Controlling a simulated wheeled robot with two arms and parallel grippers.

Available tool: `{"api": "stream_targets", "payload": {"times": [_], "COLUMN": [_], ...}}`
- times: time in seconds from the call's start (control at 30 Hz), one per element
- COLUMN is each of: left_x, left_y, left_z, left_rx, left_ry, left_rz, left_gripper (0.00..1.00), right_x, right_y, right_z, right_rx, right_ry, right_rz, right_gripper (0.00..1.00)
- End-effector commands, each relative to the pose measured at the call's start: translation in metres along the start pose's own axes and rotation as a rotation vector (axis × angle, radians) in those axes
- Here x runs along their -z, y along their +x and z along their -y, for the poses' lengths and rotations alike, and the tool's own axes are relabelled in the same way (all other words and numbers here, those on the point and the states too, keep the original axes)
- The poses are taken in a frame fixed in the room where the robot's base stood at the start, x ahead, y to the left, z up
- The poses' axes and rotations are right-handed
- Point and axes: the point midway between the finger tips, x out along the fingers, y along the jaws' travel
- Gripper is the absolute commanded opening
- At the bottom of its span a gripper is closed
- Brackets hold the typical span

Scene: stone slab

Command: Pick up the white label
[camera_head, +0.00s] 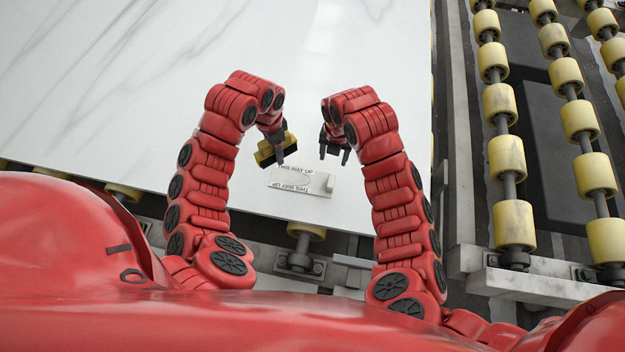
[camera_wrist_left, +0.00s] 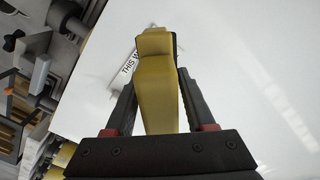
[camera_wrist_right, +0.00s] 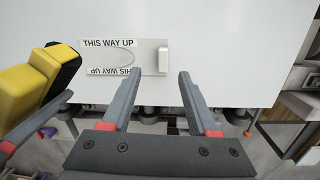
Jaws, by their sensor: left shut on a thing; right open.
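The white label (camera_head: 301,183), printed "THIS WAY UP", lies flat on the pale stone slab (camera_head: 120,90) near its front edge. A small white raised block sits at its right end. In the right wrist view the label (camera_wrist_right: 108,58) is in full view; in the left wrist view it is mostly hidden. My left gripper (camera_head: 277,152) is shut on a yellow and black block (camera_head: 264,153), held beside the label's upper left. The block fills the middle of the left wrist view (camera_wrist_left: 156,90). My right gripper (camera_head: 334,152) is open and empty, just above and right of the label.
A conveyor with yellow rollers (camera_head: 511,160) on a metal frame runs along the right side. More rollers (camera_head: 306,229) and brackets lie below the slab's front edge. The slab beyond my grippers is clear.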

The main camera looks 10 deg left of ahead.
Motion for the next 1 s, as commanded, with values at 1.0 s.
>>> {"api": "stream_targets", "payload": {"times": [1.0], "left_x": [0.000], "left_y": [0.000], "left_z": [0.000], "left_rx": [0.001], "left_ry": [0.000], "left_rz": [0.000], "left_gripper": [0.00], "right_x": [0.021], "right_y": [0.079], "right_z": [0.006], "right_rx": [0.047], "right_ry": [-0.088], "right_rz": [-0.073], "right_gripper": [0.60]}}
